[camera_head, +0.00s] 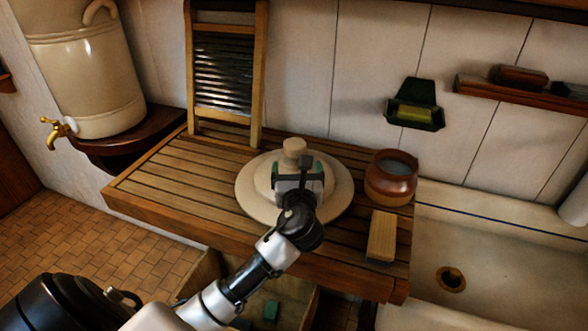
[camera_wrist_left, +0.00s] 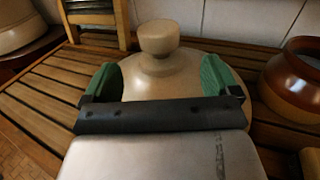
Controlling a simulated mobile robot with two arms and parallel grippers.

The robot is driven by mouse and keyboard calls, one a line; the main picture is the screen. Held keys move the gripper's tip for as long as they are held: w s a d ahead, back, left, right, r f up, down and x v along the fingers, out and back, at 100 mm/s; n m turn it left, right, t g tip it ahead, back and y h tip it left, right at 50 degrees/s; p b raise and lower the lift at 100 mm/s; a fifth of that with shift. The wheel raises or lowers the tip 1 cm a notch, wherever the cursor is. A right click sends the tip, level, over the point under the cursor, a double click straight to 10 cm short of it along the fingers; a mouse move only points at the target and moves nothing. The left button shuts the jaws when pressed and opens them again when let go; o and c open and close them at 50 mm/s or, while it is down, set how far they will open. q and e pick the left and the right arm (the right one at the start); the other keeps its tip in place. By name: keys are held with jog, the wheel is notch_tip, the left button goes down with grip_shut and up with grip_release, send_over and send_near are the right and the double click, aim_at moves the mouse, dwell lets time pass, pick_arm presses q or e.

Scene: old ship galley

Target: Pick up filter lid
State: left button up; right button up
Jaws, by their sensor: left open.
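The filter lid (camera_head: 246,197) is a round cream lid with a knob on top, lying on the slatted wooden drainboard (camera_head: 160,183). Its knob (camera_head: 294,147) stands up at the lid's far side in the head view. My left gripper (camera_head: 298,166) is over the lid, its green-padded fingers spread apart. In the left wrist view the knob (camera_wrist_left: 159,38) shows beyond the open fingers, roughly centred between them. The gripper hides part of the lid, and I cannot tell whether it touches it. My right gripper is not in view.
A brown pot (camera_head: 390,180) and a wooden block (camera_head: 382,236) stand right of the lid. A washboard (camera_head: 226,75) leans at the back. A cream water container (camera_head: 85,70) with a brass tap is at left. A sink (camera_head: 500,250) lies at right.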

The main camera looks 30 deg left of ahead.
aim_at(295, 154)
pick_arm(q)
jog(key=shift+x, duration=1.15)
jog(key=p+x, duration=0.2)
jog(key=x, duration=0.2)
jog(key=shift+w+a+r, duration=0.1)
jog(key=shift+a, duration=0.05)
jog(key=shift+w+a, duration=0.2)
jog(key=shift+w, duration=0.1)
jog(key=shift+w+a, duration=0.2)
jog(key=shift+w, duration=0.05)
jog(key=shift+c, duration=0.3)
jog(key=c, duration=0.5)
grip_shut()
jog(key=shift+w+r, duration=0.1)
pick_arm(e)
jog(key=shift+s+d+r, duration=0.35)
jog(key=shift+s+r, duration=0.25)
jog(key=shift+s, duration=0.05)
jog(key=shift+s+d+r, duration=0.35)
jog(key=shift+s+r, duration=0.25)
